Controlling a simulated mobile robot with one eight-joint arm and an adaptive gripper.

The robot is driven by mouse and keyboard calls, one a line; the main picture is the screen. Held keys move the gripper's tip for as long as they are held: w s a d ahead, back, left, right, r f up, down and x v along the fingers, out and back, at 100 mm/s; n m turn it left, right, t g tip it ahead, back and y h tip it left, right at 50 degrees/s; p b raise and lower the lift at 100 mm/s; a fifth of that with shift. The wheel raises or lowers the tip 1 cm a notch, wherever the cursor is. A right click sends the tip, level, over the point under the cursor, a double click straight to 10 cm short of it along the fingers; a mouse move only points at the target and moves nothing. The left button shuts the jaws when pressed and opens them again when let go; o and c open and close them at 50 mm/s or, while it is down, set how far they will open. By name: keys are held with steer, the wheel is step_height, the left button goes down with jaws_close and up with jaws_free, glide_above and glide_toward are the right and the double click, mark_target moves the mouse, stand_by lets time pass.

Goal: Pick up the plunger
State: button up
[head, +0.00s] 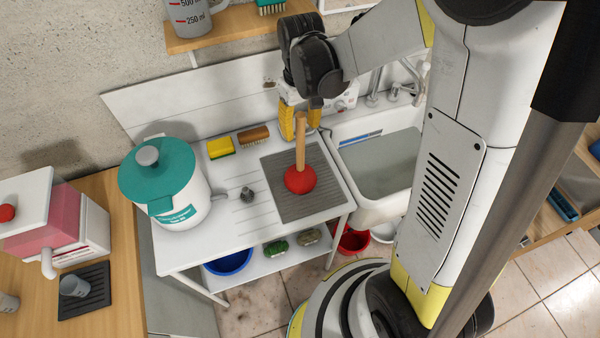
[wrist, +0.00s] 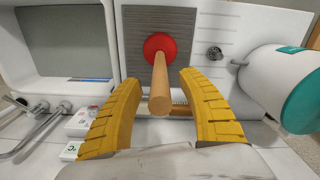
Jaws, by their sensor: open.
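The plunger has a red rubber cup and a plain wooden handle. In the head view the plunger (head: 300,180) stands upright, cup down, on a grey ribbed mat (head: 325,198) beside the sink. In the wrist view the plunger (wrist: 160,85) has its handle end pointing toward the camera, between the two yellow fingers. My gripper (head: 300,122) is open, above and behind the handle top in the head view. In the wrist view my gripper (wrist: 160,100) has clear gaps on both sides of the handle, and neither finger touches it there.
A white container with a teal lid (head: 160,178) stands left of the mat. A small dark knob-like object (head: 247,195) is between them. A yellow sponge (head: 220,147) and brown brush (head: 253,134) lie behind. The sink (head: 350,208) and its taps are right. A shelf (head: 235,27) hangs above.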

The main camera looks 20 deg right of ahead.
step_height(320, 180, down, 2)
steer(key=shift+f, duration=0.1)
steer(key=shift+c, duration=0.4)
jaws_close()
